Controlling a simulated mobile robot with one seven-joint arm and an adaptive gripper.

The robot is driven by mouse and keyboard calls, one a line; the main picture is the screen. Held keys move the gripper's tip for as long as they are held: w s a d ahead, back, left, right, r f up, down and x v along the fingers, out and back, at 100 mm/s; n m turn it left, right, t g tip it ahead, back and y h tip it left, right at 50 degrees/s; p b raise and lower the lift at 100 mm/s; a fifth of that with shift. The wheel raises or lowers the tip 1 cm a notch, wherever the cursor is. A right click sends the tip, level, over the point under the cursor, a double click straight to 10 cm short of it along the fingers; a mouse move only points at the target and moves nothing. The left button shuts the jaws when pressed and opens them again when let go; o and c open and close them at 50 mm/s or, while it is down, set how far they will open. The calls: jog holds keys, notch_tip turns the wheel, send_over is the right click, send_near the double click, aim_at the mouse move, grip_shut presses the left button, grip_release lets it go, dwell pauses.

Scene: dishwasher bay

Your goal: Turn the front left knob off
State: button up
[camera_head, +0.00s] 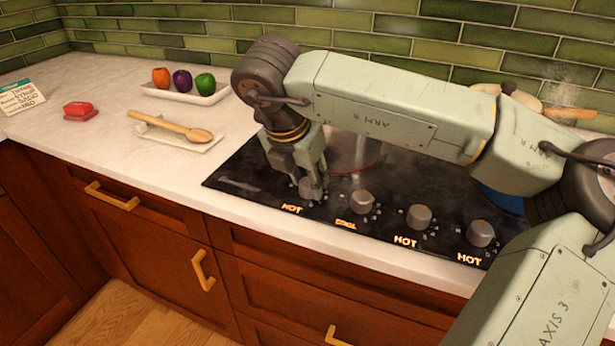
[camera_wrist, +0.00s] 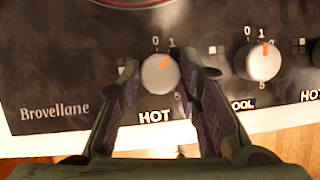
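The front left knob (camera_wrist: 158,76) is round and grey, with an orange mark pointing up and slightly right, near the "1". A lit "HOT" label sits below it. In the head view the knob (camera_head: 306,190) is partly hidden by my gripper (camera_head: 308,182), which points down at it. In the wrist view my gripper (camera_wrist: 160,80) is open, with one finger on each side of the knob. Narrow gaps seem to show between the fingers and the knob. The black cooktop (camera_head: 235,175) has a red ring near the gripper.
Three more knobs stand to the right: one labelled "COOL" (camera_head: 361,202), then two labelled "HOT", a nearer one (camera_head: 419,217) and an end one (camera_head: 480,233). A wooden spoon (camera_head: 175,128) and a white tray (camera_head: 215,97) of peppers lie left on the counter. A pot stands behind my arm.

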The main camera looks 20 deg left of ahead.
jog(key=c, duration=0.6)
jog(key=shift+o, duration=0.2)
jog(key=shift+f+b, duration=0.15)
jog(key=shift+b, duration=0.35)
jog(key=shift+d+f+n+y+b, duration=0.1)
jog(key=shift+n+y+b, duration=0.3)
jog(key=shift+n+b, duration=0.7)
jog(key=shift+r+n+y+b, duration=0.2)
jog(key=shift+n+y+b, duration=0.5)
jog(key=shift+n+b, duration=0.95)
jog(key=shift+n, duration=0.25)
jog(key=o, duration=1.1)
